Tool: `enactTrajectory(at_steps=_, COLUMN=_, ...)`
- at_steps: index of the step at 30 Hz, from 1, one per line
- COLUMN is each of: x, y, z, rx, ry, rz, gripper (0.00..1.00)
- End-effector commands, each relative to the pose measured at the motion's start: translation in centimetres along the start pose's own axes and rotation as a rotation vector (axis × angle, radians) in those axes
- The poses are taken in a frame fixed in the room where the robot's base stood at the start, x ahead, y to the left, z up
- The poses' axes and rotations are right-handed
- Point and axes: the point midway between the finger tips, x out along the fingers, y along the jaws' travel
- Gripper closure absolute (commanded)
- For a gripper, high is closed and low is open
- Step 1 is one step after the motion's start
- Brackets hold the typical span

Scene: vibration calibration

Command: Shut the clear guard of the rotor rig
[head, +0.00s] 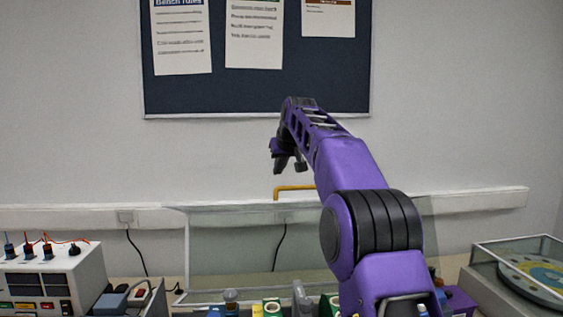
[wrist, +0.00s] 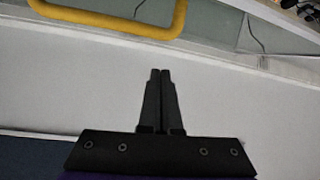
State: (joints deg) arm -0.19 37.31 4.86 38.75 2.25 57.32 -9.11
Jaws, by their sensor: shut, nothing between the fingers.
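The clear guard (head: 232,245) stands raised as a large see-through panel behind the bench, in the middle of the head view. Its yellow handle (head: 293,187) sticks up at the top edge, partly hidden by my arm. In the wrist view the handle (wrist: 105,22) crosses the upper left, with the clear panel (wrist: 215,15) beside it. My gripper (head: 288,168) is above the handle in the head view, apart from it. In the wrist view my gripper (wrist: 160,72) has its fingers together, empty, against the pale wall. The rotor rig's body is mostly out of frame or hidden by my arm.
A white control box (head: 50,275) with leads stands at left. A clear-covered case (head: 520,270) with a disc inside is at right. Several small parts line the bottom edge. A notice board (head: 255,90) hangs on the wall behind my arm.

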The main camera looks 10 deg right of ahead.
Motion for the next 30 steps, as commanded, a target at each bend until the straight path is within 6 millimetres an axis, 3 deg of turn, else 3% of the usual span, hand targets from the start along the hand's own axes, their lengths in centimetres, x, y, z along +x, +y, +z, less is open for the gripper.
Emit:
enactTrajectory(at_steps=8, x=4.9, y=0.0, z=-0.1, rx=0.0, ry=-0.001, rz=0.001, gripper=1.0)
enactTrajectory(at_steps=30, x=2.2, y=0.0, z=3.1, rx=0.0, ry=0.002, rz=0.002, gripper=1.0)
